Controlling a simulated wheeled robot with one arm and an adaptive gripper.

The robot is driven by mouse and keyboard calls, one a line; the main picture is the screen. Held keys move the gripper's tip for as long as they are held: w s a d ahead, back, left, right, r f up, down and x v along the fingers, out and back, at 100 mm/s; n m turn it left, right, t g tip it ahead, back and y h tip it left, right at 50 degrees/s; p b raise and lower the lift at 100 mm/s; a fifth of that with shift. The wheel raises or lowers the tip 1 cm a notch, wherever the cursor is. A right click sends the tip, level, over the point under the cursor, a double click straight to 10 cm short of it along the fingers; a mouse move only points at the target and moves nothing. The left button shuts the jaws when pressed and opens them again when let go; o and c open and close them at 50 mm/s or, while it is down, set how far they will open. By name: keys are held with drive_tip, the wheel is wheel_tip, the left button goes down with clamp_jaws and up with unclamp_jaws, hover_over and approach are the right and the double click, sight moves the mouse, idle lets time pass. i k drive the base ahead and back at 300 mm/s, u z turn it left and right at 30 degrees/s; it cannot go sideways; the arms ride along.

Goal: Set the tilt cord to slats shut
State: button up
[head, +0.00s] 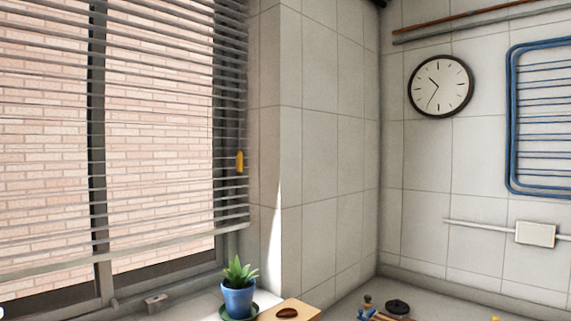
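Grey horizontal blinds (160,190) hang across the window at the left in the head view. Their slats stand open, with wide gaps that show the brick wall (160,125) outside. A yellow-orange pull (240,162) hangs at the right end of the blinds, above the bottom rail (170,243). The cord above the pull is too thin to make out. My gripper is not in this view.
A plant in a blue pot (238,297) stands on the sill below the pull. A wooden block (290,311) with a dark oval item is beside it. A clock (441,86) and a blue rack (514,120) hang on the tiled wall. Small items (396,308) lie at the lower right.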

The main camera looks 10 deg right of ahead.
sight(240, 169)
drive_tip(key=z, duration=0.45)
drive_tip(key=i, duration=0.8)
drive_tip(key=u, duration=1.15)
